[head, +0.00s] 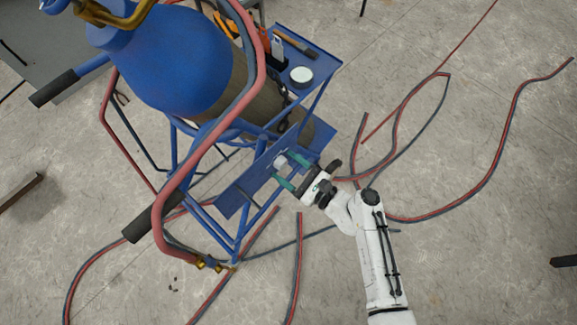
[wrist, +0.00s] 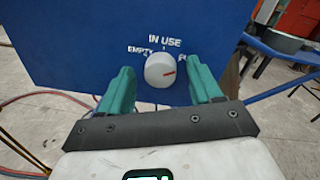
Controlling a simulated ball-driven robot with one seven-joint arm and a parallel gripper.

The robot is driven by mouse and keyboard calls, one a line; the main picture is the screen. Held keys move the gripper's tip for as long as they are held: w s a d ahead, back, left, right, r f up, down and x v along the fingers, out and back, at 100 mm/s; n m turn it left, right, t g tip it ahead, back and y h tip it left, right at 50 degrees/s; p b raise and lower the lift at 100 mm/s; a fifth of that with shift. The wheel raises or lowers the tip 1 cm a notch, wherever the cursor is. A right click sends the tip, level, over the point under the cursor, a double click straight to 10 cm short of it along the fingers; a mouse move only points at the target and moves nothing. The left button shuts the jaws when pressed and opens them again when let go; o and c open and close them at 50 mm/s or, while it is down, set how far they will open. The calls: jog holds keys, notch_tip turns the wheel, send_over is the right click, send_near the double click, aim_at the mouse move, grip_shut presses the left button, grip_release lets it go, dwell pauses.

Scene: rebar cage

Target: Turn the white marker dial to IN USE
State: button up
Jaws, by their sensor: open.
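The white marker dial (wrist: 157,70) is a round knob on a blue panel (wrist: 60,45). Its red mark points right and slightly up, toward the partly hidden label at the right that starts with F. The label IN USE (wrist: 164,41) is above the dial and EMPTY (wrist: 140,50) is at its upper left. In the head view the dial (head: 281,161) shows small on the cart's blue plate. My gripper (wrist: 163,74) is open, with one teal finger on each side of the dial and a visible gap to each. The gripper (head: 284,166) also shows at the plate in the head view.
A blue gas cylinder (head: 185,60) stands in the blue cart, with red and grey hoses looping around it. A tray (head: 318,62) with a white round item is above the plate. More hoses (head: 480,190) lie on the concrete floor at right.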

jog(key=c, duration=1)
jog(key=shift+c, duration=0.2)
jog(key=shift+n, duration=0.3)
jog(key=n+b, duration=0.2)
jog(key=shift+f+n, duration=0.15)
jog(key=shift+n, duration=0.15)
jog(key=n+b, duration=0.2)
jog(key=n, duration=0.1)
jog(key=shift+s+a+n+h+b, duration=0.1)
jog(key=shift+n+h+b, duration=0.2)
jog(key=n+b, duration=0.3)
jog(key=n, duration=0.1)
jog(key=shift+n, duration=0.3)
